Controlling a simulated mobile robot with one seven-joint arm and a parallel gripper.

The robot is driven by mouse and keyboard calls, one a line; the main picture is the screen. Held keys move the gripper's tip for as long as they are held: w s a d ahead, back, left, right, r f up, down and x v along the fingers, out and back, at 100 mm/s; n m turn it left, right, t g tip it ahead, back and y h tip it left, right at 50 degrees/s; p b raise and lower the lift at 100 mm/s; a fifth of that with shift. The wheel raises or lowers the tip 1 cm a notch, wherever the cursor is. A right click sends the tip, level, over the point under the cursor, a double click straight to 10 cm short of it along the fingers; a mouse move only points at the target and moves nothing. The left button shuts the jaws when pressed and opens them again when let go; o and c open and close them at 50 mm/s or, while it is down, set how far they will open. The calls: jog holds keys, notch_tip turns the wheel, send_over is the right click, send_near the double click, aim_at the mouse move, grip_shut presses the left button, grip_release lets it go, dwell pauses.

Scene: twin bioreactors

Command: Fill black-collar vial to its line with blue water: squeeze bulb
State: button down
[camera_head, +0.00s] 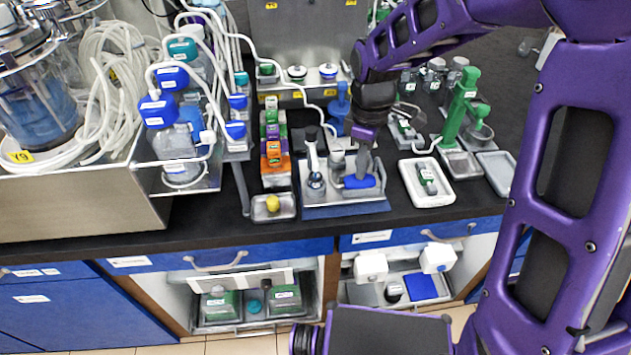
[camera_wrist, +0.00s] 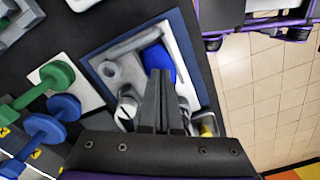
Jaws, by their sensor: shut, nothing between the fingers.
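My gripper (camera_head: 362,170) is shut and empty, pointing down over a grey station on a dark blue mat (camera_head: 318,211). A blue rounded piece (camera_head: 360,182), probably the squeeze bulb, lies directly below the fingertips. In the wrist view my gripper's fingers (camera_wrist: 158,78) overlap that blue piece (camera_wrist: 155,57) and hide part of it; I cannot tell whether they touch it. A small dark-topped vial-like item (camera_head: 315,181) stands left of the gripper, also seen in the wrist view (camera_wrist: 126,108). Its collar, line and liquid level are too small to read.
A white tray (camera_head: 446,195) and a green stand (camera_head: 458,112) are to the right. A small tray with a yellow item (camera_head: 273,203) sits left. A rack of coloured blocks (camera_head: 275,150) and blue-capped bottles (camera_head: 180,150) stand further left. The counter's front edge is close.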

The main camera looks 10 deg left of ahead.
jog(key=shift+f, duration=0.45)
dwell(0.6)
jog(key=shift+r, duration=0.1)
jog(key=shift+r+p, duration=1)
jog(key=shift+r, duration=0.35)
notch_tip(320, 180, up, 5)
jog(key=p, duration=0.4)
dwell(0.5)
